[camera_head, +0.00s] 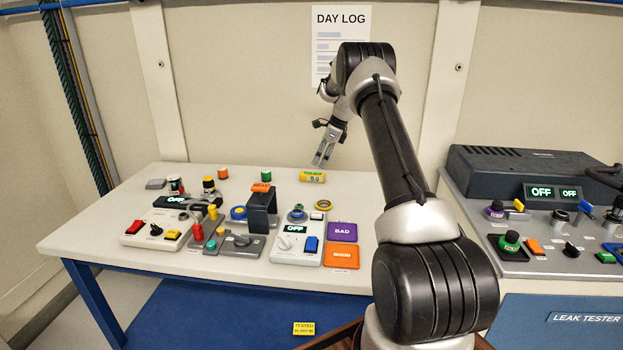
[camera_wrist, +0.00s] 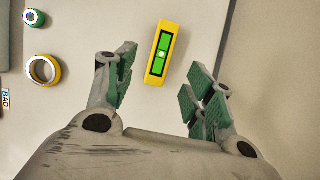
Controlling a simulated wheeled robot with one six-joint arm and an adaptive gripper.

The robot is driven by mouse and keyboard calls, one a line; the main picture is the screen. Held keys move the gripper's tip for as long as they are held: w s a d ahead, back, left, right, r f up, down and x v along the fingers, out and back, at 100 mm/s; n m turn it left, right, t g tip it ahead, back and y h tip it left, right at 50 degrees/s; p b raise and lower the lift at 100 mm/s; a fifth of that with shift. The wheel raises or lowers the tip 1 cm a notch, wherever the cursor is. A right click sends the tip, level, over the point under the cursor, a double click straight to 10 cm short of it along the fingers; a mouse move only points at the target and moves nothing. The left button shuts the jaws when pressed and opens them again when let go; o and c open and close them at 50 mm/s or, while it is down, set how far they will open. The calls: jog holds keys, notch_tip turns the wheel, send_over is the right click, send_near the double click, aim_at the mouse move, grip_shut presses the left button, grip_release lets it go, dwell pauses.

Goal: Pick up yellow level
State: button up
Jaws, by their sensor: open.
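The yellow level (camera_head: 312,177) lies on the white table near its back edge in the head view. In the wrist view the yellow level (camera_wrist: 150,68) is a small yellow block with a green and black window, slightly tilted in the picture. My gripper (camera_head: 320,160) is above and just behind it in the head view. In the wrist view my gripper (camera_wrist: 160,88) is open with green pads, and the level shows between and beyond the two fingertips. Nothing is held.
Purple (camera_head: 341,232) and orange (camera_head: 341,256) pads, a dark bracket (camera_head: 262,212) and control boxes (camera_head: 297,243) stand nearer the front. The table around the level is clear.

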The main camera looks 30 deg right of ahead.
aim_at(314, 174)
jog(key=x, duration=0.7)
jog(key=shift+w+f, duration=0.15)
jog(key=shift+f, duration=0.05)
jog(key=shift+f, duration=0.15)
jog(key=shift+a, duration=0.1)
jog(key=c, duration=1.2)
